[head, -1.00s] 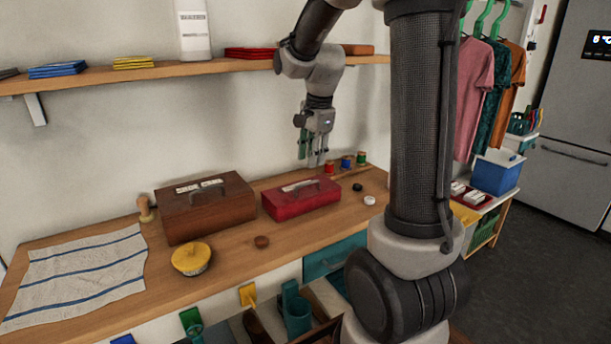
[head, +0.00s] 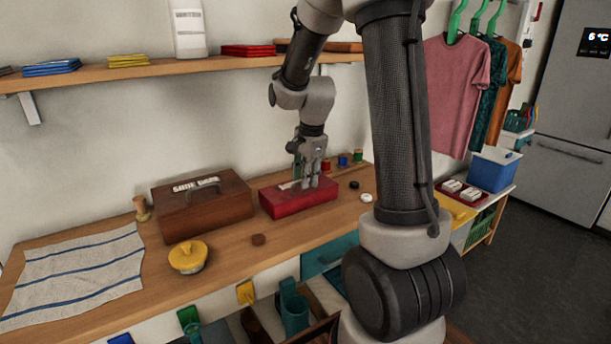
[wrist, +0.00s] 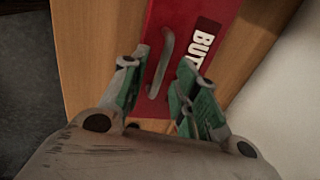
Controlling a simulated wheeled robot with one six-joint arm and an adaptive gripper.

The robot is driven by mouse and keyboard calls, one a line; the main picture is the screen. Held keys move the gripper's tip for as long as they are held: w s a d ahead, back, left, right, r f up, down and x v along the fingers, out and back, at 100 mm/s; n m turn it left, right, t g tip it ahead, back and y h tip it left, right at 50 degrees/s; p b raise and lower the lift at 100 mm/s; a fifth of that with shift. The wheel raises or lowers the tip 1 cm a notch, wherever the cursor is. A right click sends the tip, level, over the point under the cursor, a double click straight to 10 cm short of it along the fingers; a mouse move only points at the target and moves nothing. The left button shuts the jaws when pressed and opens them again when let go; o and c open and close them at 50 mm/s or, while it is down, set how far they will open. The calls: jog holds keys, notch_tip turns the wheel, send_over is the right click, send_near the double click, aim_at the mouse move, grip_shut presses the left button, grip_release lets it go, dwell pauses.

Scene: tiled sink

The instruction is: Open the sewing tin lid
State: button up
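The red tin (head: 285,203) stands shut on the wooden counter, right of a brown box. In the wrist view its lid (wrist: 185,15) carries a label starting "BUT"; the rest is cut off. I cannot read "sewing" on it. A grey bar handle (wrist: 163,65) runs along the lid. My gripper (head: 311,185) points down over the tin's lid, partly hiding the handle in the head view. In the wrist view my gripper (wrist: 158,75) is open, its green-sided fingers on either side of the handle. I cannot tell whether they touch it.
A brown box (head: 203,208) labelled shoe care stands left of the tin. Thread spools (head: 343,161) stand behind right. A shelf (head: 150,73) runs above.

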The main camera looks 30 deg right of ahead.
grip_shut()
